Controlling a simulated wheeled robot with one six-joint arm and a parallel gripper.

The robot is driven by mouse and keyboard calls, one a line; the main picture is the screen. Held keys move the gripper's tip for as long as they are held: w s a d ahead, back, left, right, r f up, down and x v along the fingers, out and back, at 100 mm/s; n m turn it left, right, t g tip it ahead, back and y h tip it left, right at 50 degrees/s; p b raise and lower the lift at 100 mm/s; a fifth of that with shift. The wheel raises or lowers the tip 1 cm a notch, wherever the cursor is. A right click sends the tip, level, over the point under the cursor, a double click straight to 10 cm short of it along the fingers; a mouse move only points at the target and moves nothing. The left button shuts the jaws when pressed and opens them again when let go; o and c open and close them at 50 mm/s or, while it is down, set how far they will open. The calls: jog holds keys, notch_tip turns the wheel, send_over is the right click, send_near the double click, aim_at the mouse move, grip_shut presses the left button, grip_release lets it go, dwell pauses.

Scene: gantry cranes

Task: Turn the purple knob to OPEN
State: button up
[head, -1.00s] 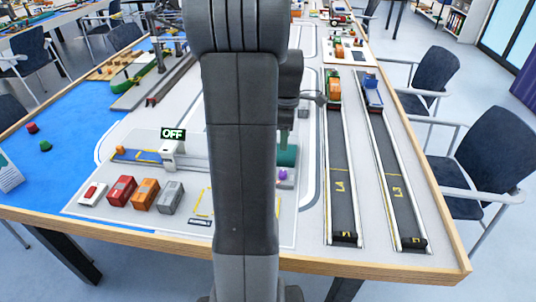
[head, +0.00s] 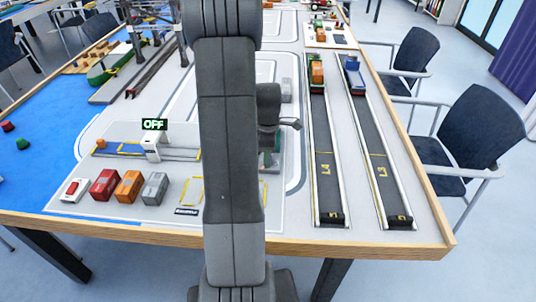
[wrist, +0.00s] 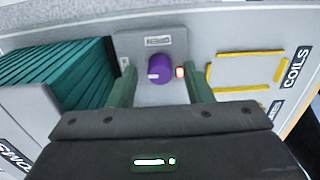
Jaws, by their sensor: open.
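In the wrist view the purple knob (wrist: 160,68) sits on a grey panel (wrist: 160,95). A white mark on the knob points to the left side. A small label is above it, too small to read, and a small red-white light (wrist: 180,72) is just right of it. My gripper (wrist: 162,78) is open, with one green finger on each side of the knob, apart from it. I cannot tell how far above the panel the fingertips are. In the head view my arm hides the knob.
Teal ribbed containers (wrist: 60,75) stand left of the panel, close to the left finger. Yellow outlines (wrist: 245,70) lie to the right on the board.

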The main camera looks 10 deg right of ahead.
jog(key=c, duration=1)
jog(key=shift+m, duration=0.5)
jog(key=m, duration=0.3)
jog(key=shift+m, duration=0.4)
jog(key=m, duration=0.4)
jog(key=shift+m+b, duration=0.3)
jog(key=m, duration=0.4)
jog(key=shift+m, duration=2.2)
